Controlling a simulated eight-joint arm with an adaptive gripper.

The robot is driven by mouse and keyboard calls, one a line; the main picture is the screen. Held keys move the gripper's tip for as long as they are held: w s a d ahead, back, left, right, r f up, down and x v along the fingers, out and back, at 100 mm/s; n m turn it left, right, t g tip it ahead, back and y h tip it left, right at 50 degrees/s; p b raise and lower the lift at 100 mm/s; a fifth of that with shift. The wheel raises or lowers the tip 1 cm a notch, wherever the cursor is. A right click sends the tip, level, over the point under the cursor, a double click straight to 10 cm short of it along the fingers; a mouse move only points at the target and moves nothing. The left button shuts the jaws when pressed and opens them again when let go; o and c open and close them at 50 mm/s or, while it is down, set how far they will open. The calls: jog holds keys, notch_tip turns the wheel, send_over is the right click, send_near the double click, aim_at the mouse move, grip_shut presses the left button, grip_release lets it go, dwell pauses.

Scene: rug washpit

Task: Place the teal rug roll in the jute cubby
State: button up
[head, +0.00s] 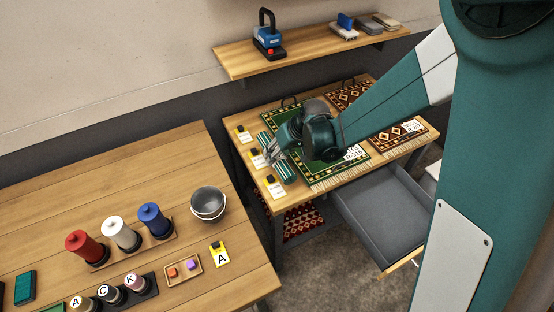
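A roll with teal and white stripes (285,172) lies at the left side of the rug table, beside a flat green rug. It runs from behind my gripper toward the front, and its middle is covered. My gripper (268,157) is over the middle of this roll, pointing down and left. Whether its fingers are open or shut on the roll is too small to tell. I cannot make out a cubby marked as jute. A space under the table holds a red patterned rug (302,222).
The green rug (335,170) and brown patterned rugs (400,135) cover much of the table. Yellow-and-white cards (275,187) line its left edge. A grey drawer (385,215) stands open in front. The left bench holds bottles, a grey bucket (208,203) and trays. A wall shelf (310,52) is above.

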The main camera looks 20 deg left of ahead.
jog(key=shift+f, duration=1.25)
jog(key=shift+f+b, duration=0.2)
jog(key=shift+b, duration=0.2)
jog(key=o, duration=1)
jog(key=shift+r, duration=0.2)
jog(key=shift+p+v, duration=1.25)
jog(key=shift+v, duration=4.75)
jog(key=shift+d+r, duration=0.1)
